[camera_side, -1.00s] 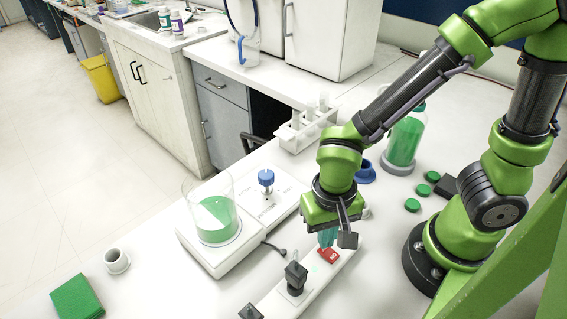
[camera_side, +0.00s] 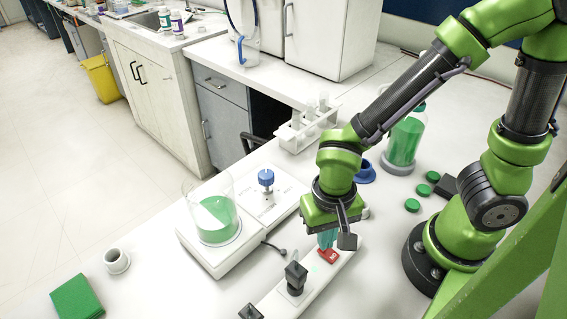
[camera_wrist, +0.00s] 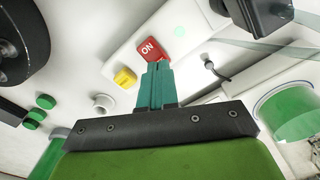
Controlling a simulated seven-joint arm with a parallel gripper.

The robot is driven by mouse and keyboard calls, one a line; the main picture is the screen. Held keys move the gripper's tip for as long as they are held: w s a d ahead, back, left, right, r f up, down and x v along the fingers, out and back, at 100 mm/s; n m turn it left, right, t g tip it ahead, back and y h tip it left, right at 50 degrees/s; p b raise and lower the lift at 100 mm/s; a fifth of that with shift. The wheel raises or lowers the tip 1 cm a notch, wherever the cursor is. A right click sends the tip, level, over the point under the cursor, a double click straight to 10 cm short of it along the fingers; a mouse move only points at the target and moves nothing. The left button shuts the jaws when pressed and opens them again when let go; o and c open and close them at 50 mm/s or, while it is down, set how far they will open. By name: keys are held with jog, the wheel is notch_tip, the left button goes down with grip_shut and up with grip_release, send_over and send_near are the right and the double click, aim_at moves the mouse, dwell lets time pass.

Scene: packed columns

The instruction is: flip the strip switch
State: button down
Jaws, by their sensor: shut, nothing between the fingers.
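The white power strip (camera_side: 327,278) lies across the front of the bench. It also shows in the wrist view (camera_wrist: 190,35). Its red rocker switch (camera_side: 328,256) sits near the strip's far end; in the wrist view the switch (camera_wrist: 151,45) carries the word ON. My gripper (camera_side: 324,245) is over that end, pointing down, with its teal fingers closed together and empty. In the wrist view the fingertips (camera_wrist: 157,66) meet the near edge of the switch; I cannot tell whether they touch it. A small green light (camera_side: 313,268) shows on the strip beside the switch.
Black plugs (camera_side: 295,277) stand on the strip. A hotplate (camera_side: 276,203) with a beaker of green liquid (camera_side: 216,222) is to the left. Behind are a tube rack (camera_side: 303,133) and a green bottle (camera_side: 405,140). A yellow block (camera_wrist: 125,77) is close to the fingers.

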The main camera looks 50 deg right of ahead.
jog(key=shift+f, duration=0.75)
jog(key=shift+r, duration=3.55)
jog(key=shift+n, duration=0.5)
jog(key=w+d+r+t+y, duration=0.1)
jog(key=w+d+r+t, duration=0.1)
jog(key=d+r, duration=0.4)
jog(key=w+d+r+n+t+y, duration=0.1)
jog(key=w+d+r+t, duration=0.1)
jog(key=d+r+t, duration=0.3)
notch_tip(320, 180, up, 2)
jog(key=shift+d+r, duration=0.15)
jog(key=shift+d, duration=0.5)
